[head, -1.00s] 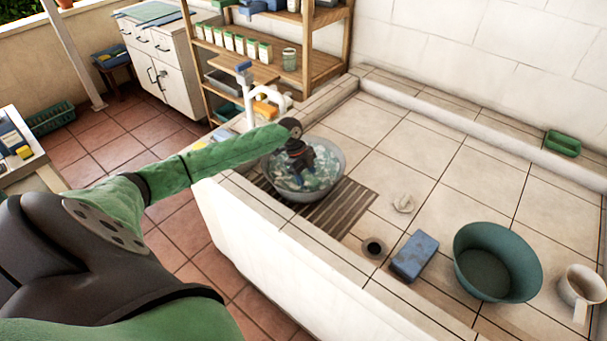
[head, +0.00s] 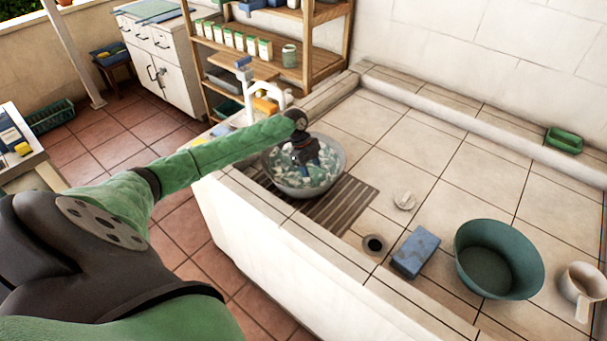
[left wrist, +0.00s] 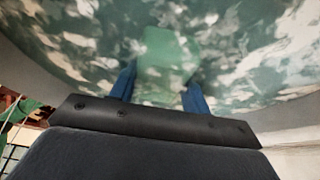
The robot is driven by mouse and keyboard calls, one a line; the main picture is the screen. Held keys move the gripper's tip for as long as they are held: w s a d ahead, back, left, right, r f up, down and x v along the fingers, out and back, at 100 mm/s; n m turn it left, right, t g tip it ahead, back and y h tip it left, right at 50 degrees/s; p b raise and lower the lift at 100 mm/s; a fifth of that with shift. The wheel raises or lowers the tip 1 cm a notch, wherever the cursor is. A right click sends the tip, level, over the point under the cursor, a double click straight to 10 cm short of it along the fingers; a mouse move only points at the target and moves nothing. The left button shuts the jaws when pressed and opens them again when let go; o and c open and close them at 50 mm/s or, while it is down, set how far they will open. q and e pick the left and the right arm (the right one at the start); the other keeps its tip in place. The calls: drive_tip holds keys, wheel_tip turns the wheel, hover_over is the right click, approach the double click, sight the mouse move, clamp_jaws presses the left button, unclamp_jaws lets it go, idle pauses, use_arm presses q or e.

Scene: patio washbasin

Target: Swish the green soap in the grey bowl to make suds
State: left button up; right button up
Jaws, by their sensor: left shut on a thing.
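The grey bowl (head: 334,183) stands on a slatted rack in the basin, under the white tap. It holds water with patches of white foam on it. My left gripper (head: 306,160) points down into the bowl. In the left wrist view my left gripper (left wrist: 160,88) has its blue fingers on either side of the green soap (left wrist: 168,55) and is shut on it. The soap lies at or under the foamy water, its outline partly blurred by suds. In the head view the soap is hidden. My right gripper is not in view.
The slatted rack (head: 345,208) lies under the bowl, and the white tap (head: 268,92) stands close behind. A blue block (head: 416,252), a teal basin (head: 478,285), a beige mug (head: 580,283) and a green dish (head: 564,140) are to the right.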

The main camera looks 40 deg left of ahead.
use_arm(q)
drive_tip(key=shift+w, duration=0.85)
drive_tip(key=shift+s+r, duration=0.1)
drive_tip(key=shift+s, duration=0.55)
drive_tip(key=shift+s+p, duration=1.25)
drive_tip(key=shift+s, duration=1.1)
drive_tip(key=shift+w, duration=0.3)
drive_tip(key=shift+w+b, duration=1.3)
drive_tip(key=shift+w, duration=1.4)
drive_tip(key=shift+s+p, duration=0.35)
drive_tip(key=shift+s, duration=0.15)
drive_tip(key=shift+s+p, duration=1.05)
drive_tip(key=shift+s, duration=1.45)
drive_tip(key=shift+w+b, duration=0.45)
drive_tip(key=shift+w, duration=0.6)
drive_tip(key=shift+w+b, duration=0.8)
drive_tip(key=shift+w, duration=1.15)
drive_tip(key=shift+s+p, duration=0.3)
drive_tip(key=shift+s, duration=0.05)
drive_tip(key=shift+s+p, duration=1.2)
drive_tip(key=shift+s, duration=1.45)
drive_tip(key=shift+w+b, duration=0.5)
drive_tip(key=shift+w, duration=0.4)
drive_tip(key=shift+w+b, duration=0.85)
drive_tip(key=shift+w, duration=1.25)
